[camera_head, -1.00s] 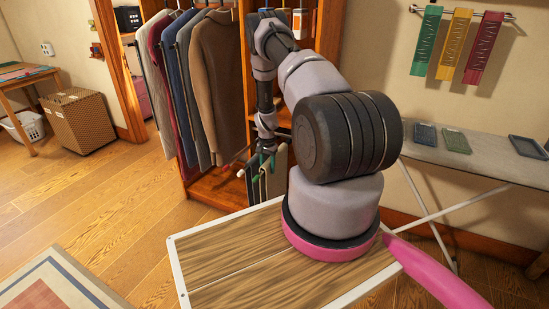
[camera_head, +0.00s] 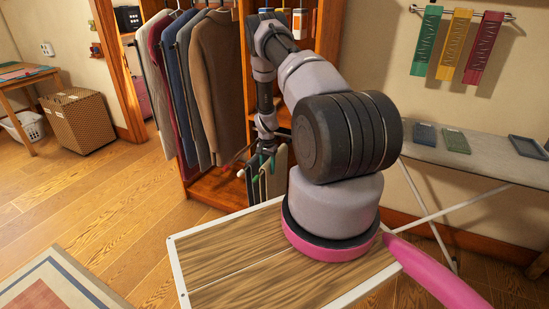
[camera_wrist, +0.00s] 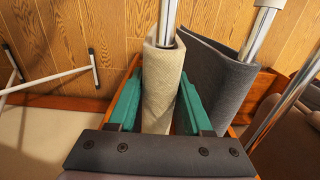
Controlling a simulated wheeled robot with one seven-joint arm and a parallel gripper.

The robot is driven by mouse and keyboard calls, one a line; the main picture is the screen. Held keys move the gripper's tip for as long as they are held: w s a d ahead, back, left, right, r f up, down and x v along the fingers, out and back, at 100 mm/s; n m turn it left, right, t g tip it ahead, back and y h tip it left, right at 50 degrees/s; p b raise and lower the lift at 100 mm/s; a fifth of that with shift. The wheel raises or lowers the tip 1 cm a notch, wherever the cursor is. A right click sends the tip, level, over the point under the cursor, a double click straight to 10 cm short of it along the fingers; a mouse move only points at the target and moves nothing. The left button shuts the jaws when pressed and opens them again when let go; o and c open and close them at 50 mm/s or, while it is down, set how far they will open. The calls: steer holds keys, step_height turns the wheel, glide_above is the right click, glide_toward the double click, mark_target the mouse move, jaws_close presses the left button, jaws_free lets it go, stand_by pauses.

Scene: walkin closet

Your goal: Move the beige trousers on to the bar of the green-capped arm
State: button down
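The beige trousers (camera_wrist: 162,85) hang folded over a chrome bar (camera_wrist: 168,20) in the wrist view. My gripper (camera_wrist: 160,95) has its two teal fingers on either side of them, close to the cloth. Narrow gaps show beside the cloth near the finger bases, so it looks open; contact at the tips is unclear. Dark grey trousers (camera_wrist: 222,85) hang on the neighbouring bar to the right. In the head view, my gripper (camera_head: 264,158) is low at the wardrobe's front, among the trouser arms.
Jackets (camera_head: 215,85) hang just left of my arm. Another chrome bar (camera_wrist: 285,105) stands at the right in the wrist view. The ironing board (camera_head: 470,155) holds folded dark items at the right. The wooden floor (camera_head: 110,195) is clear at the left.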

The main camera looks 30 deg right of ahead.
steer(key=shift+c, duration=1.2)
jaws_free()
step_height(320, 180, up, 11)
